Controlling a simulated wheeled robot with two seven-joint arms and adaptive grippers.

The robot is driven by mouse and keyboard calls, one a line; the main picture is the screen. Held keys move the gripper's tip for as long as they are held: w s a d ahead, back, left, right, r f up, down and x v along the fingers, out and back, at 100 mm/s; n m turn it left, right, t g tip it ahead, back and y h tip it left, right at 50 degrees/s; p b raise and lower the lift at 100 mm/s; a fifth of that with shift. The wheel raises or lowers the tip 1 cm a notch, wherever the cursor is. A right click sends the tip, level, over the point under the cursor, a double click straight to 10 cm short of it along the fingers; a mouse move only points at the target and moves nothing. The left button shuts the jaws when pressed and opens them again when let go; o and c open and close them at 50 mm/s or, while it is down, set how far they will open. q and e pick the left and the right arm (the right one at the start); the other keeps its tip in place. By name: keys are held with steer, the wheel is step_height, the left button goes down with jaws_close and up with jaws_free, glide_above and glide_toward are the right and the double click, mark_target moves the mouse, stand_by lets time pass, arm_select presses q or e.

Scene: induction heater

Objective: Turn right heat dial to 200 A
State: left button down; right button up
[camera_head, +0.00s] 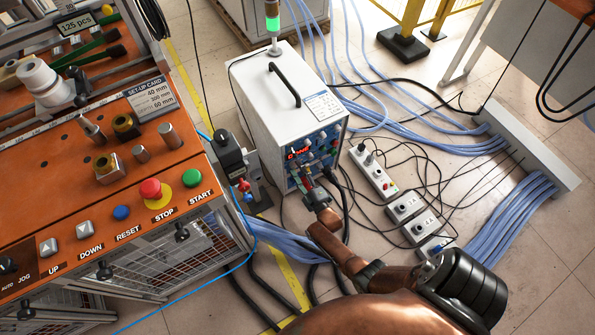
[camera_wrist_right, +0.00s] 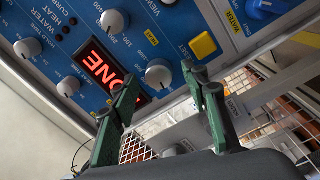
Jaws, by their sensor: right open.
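The induction heater (camera_head: 262,95) is a white box with a blue front panel of dials and a lit red display (camera_wrist_right: 105,72). In the right wrist view the panel is tilted. A pale dial (camera_wrist_right: 112,21) with a number scale, including a 200 mark, is beyond my fingers. Another pale dial (camera_wrist_right: 159,73) appears between my fingertips; I cannot tell whether they touch it. Its setting is unclear. My right gripper (camera_wrist_right: 160,76) is open, with dark green fingers apart at the panel. In the head view it (camera_head: 312,187) is in front of the panel's lower part. My left gripper is not in view.
Several other dials and a yellow button (camera_wrist_right: 204,45) are close by on the panel. An orange workbench (camera_head: 100,190) with a red stop button (camera_head: 150,189) stands left. Power strips (camera_head: 374,174) and loose cables cover the floor to the right.

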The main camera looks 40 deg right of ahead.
steer(key=v, duration=1.2)
stand_by(0.3)
